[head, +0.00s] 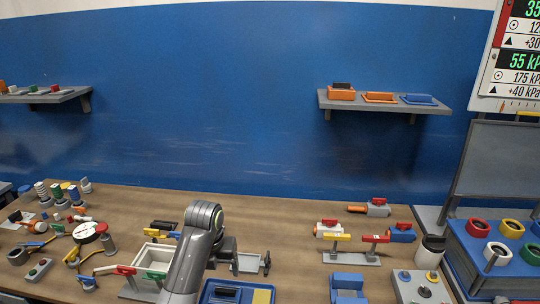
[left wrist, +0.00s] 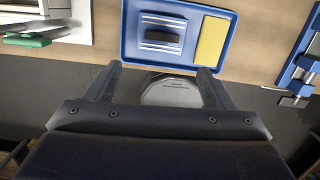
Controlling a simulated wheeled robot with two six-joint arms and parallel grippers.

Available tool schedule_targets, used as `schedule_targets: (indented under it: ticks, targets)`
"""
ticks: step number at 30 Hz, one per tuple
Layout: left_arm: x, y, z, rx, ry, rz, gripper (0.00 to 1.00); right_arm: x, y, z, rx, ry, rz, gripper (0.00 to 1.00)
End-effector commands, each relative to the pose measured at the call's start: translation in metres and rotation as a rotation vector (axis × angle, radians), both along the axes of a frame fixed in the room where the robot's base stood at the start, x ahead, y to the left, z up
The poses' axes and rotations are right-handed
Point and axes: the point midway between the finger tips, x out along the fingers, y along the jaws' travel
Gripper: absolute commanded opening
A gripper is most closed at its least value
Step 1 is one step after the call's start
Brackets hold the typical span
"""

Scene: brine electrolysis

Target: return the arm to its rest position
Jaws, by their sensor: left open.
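My left gripper (head: 250,264) is at the end of the grey arm that rises from the bottom of the head view. In the left wrist view its two fingers (left wrist: 160,75) stand wide apart with nothing held between them. Beyond the fingertips lies a blue tray (left wrist: 130,50) holding a dark-topped block and a yellow pad (left wrist: 211,40). The tray is cut off at the bottom of the head view (head: 206,293). My right gripper is not in view.
A white box (head: 152,256) and a red-handled fixture (head: 125,271) stand left of the arm. A blue block (head: 347,287) and a grey rail fixture (head: 350,258) stand to its right. Cups in a blue rack (head: 480,265) fill the far right. Table is clear behind the arm.

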Motion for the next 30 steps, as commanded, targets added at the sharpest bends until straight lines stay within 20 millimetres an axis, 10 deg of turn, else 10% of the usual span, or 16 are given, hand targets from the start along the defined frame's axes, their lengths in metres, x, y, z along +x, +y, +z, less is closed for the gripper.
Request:
schedule_targets:
  ticks: [15,30]
  targets:
    - [-0.107,0.059,-0.083,-0.155,-0.067,1.078,0.76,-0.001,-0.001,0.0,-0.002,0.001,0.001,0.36]
    - [-0.24,0.105,-0.107,-0.384,-0.165,2.18,0.76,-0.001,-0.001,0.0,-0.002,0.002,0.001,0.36]
